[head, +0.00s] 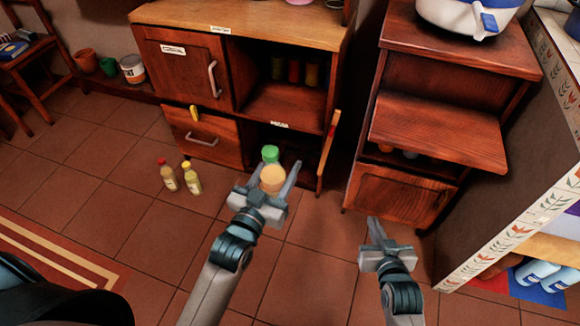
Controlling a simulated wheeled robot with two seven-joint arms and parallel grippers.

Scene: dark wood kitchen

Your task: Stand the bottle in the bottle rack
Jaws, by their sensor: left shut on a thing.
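My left gripper (267,173) is in front of the low open compartment of the wooden cabinet, its two fingers on either side of a round tan-topped thing (272,179), which seems to be the bottle seen end-on. A green cap (270,153) shows just beyond it; I cannot tell whether it belongs to the same bottle. My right gripper (376,230) is lower right, above the floor and away from any object; its finger gap is not clear. I cannot pick out the bottle rack with certainty; the low compartment (262,140) is dark and partly hidden by the gripper.
A bottle with a red cap (168,176) and one with a yellow cap (191,179) stand on the tiled floor at left. An open cabinet door (328,152) stands right of my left gripper. A second wooden cabinet (400,195) is at right.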

